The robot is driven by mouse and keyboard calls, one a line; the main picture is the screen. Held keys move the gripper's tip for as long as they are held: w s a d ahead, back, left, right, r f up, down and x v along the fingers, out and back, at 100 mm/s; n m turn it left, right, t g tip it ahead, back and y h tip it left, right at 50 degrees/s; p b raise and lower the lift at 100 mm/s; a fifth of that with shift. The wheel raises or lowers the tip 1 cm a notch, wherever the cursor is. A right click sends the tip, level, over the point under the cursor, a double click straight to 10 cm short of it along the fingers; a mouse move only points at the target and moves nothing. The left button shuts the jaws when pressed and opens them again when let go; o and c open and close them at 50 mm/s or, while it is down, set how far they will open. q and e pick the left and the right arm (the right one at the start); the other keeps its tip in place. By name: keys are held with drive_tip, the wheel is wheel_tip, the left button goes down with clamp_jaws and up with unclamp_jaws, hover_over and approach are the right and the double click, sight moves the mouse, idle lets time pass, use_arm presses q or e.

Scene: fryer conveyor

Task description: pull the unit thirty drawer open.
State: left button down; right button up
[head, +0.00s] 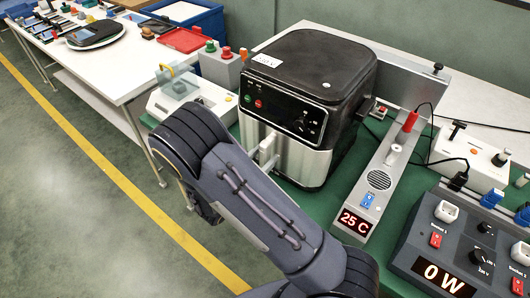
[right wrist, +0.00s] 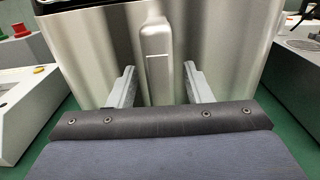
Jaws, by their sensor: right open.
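The fryer (head: 315,62) is a black-topped unit with a control panel and a silver drawer front (head: 306,164). The drawer looks shut. Its upright handle (right wrist: 156,62) stands out in the middle of the silver front in the right wrist view. My right gripper (head: 267,152) is at the drawer front. In the right wrist view its two fingers (right wrist: 161,88) are open, one on each side of the handle's lower part, with a gap on both sides. In the head view my right arm hides part of the drawer front. My left gripper is not in view.
A tall slim device reading 25 C (head: 357,222) stands right of the fryer, and a dark power box reading 0 W (head: 442,277) is farther right. A grey button box (head: 222,68) and a pale device (head: 186,97) stand to the left. Green mat shows between them.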

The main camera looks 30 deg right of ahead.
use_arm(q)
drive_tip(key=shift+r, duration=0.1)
use_arm(e)
drive_tip(key=shift+w+d, duration=0.15)
drive_tip(key=shift+d, duration=0.25)
clamp_jaws()
drive_tip(key=shift+a, duration=0.15)
